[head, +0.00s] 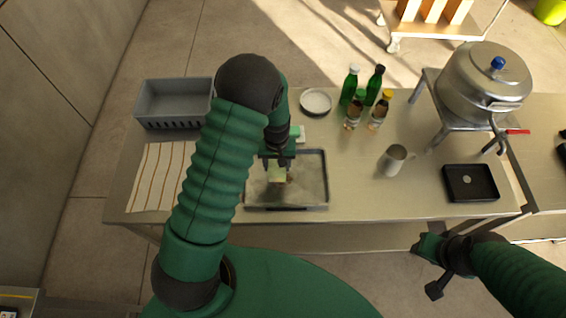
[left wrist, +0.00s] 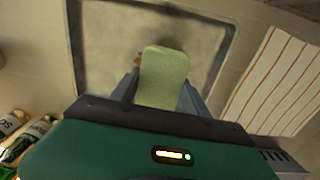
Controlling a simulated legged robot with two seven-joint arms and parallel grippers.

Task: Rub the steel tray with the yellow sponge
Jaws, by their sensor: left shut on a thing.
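The steel tray (head: 310,187) lies on the table near its front edge, with a dark rim and a greyish, smudged floor. It also fills the upper part of the left wrist view (left wrist: 108,50). My left gripper (head: 278,166) is above the tray and shut on the yellow sponge (head: 277,175). The sponge looks pale yellow-green in the left wrist view (left wrist: 164,77), between the two fingers. I cannot tell whether it touches the tray floor. A small brownish spot (head: 290,178) shows beside the sponge. My right gripper (head: 430,268) is off the table's front edge; its jaw state is unclear.
A striped cloth (head: 160,177) and grey basket (head: 172,100) are left of the tray. A white bowl (head: 316,101), bottles (head: 350,84) and a metal mug (head: 393,160) stand behind and right. A large steel pot (head: 484,84) and black tray (head: 470,182) are far right.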

